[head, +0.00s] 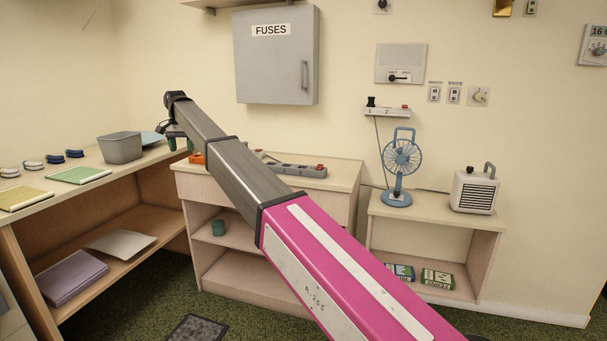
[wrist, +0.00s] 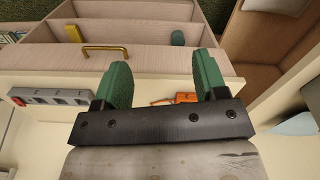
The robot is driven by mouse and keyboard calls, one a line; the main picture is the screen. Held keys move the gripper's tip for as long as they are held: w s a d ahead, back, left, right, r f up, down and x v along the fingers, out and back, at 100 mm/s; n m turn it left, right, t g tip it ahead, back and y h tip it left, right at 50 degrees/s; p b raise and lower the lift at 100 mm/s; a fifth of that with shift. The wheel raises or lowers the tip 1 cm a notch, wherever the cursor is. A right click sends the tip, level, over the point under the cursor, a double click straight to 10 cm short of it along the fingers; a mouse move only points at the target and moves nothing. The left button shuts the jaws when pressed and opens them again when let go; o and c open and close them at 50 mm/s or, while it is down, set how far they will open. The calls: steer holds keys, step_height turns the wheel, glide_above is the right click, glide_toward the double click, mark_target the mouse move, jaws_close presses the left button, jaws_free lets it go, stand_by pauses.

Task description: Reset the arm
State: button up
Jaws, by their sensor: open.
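My arm reaches from the lower right of the head view up to the left, and its end is over the left part of the middle cabinet (head: 340,173). My gripper (wrist: 160,72) shows in the wrist view with its two green fingers spread wide apart and nothing between them. In the head view the gripper (head: 178,142) is small and partly hidden by my arm. An orange thing (wrist: 178,98) lies on the cabinet top beyond the finger bases. The cabinet front with a brass handle (wrist: 105,50) shows beyond the fingertips.
A grey power strip (head: 297,170) lies on the cabinet top. A grey bin (head: 121,147) stands on the left shelf unit. A blue fan (head: 401,160) and a white heater (head: 475,189) stand on the low right shelf. A grey fuse box (head: 270,70) hangs on the wall.

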steer(key=s+d+f, duration=0.2)
steer(key=d+f, duration=1.2)
steer(key=d, duration=0.4)
steer(key=s+d+f, duration=0.2)
steer(key=d+f, duration=1.2)
steer(key=d, duration=0.4)
steer(key=s+d+f, duration=0.5)
steer(key=s+d, duration=0.3)
steer(key=d, duration=0.2)
steer(key=s+d+f, duration=0.6)
steer(key=s+d, duration=0.3)
steer(key=d, duration=0.1)
steer(key=s+d+f, duration=0.6)
steer(key=s+d, duration=0.3)
steer(key=d, duration=0.1)
steer(key=shift+n, duration=0.4)
steer(key=shift+a, duration=0.1)
